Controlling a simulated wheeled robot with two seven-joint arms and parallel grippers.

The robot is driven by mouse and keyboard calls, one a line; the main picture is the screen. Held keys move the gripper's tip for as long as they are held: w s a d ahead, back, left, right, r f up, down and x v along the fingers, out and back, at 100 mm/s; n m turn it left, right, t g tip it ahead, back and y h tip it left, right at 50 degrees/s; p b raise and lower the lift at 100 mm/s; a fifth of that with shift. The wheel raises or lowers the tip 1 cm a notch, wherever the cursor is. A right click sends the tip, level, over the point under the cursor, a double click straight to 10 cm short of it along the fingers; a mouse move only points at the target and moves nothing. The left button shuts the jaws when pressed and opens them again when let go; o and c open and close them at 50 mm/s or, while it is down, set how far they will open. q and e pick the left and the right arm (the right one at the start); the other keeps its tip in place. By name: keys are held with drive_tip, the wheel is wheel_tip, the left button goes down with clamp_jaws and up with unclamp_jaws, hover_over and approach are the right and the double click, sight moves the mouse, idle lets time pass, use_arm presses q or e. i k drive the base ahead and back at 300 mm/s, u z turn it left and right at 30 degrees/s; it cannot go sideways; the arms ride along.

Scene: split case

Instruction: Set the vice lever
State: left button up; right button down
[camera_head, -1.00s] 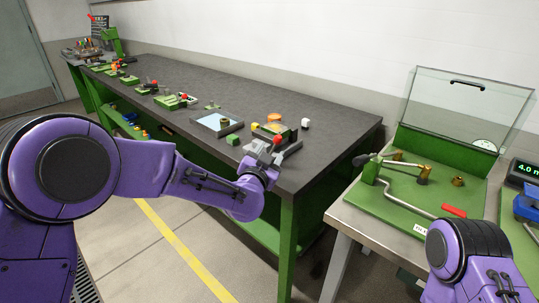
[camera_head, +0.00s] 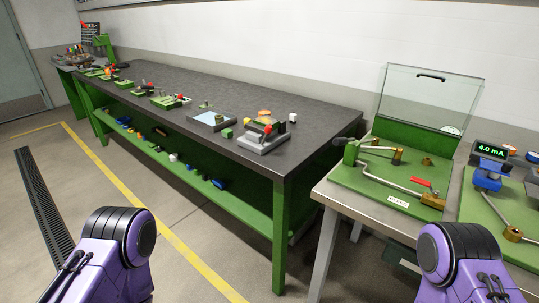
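A grey vice-like fixture (camera_head: 262,142) sits at the front right corner of the long dark workbench (camera_head: 200,95). A small lever with a red end (camera_head: 268,129) shows on it; its exact angle is too small to tell. A green block and a yellow piece are beside the fixture. Neither of my grippers shows; only purple parts of my two arms are at the bottom left and bottom right, well apart from the bench. Nothing of mine covers the fixture.
Several small fixtures line the bench, including a light blue pad (camera_head: 212,118). A steel table (camera_head: 335,194) at the right holds a green pipe rig (camera_head: 380,190) with a raised clear lid (camera_head: 430,100) and a meter reading 4.0 mA (camera_head: 490,151). The floor in front is clear.

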sight(268, 129)
drive_tip(key=k, duration=0.75)
drive_tip(key=u, duration=0.95)
drive_tip(key=i, duration=1.55)
drive_tip(key=z, duration=0.55)
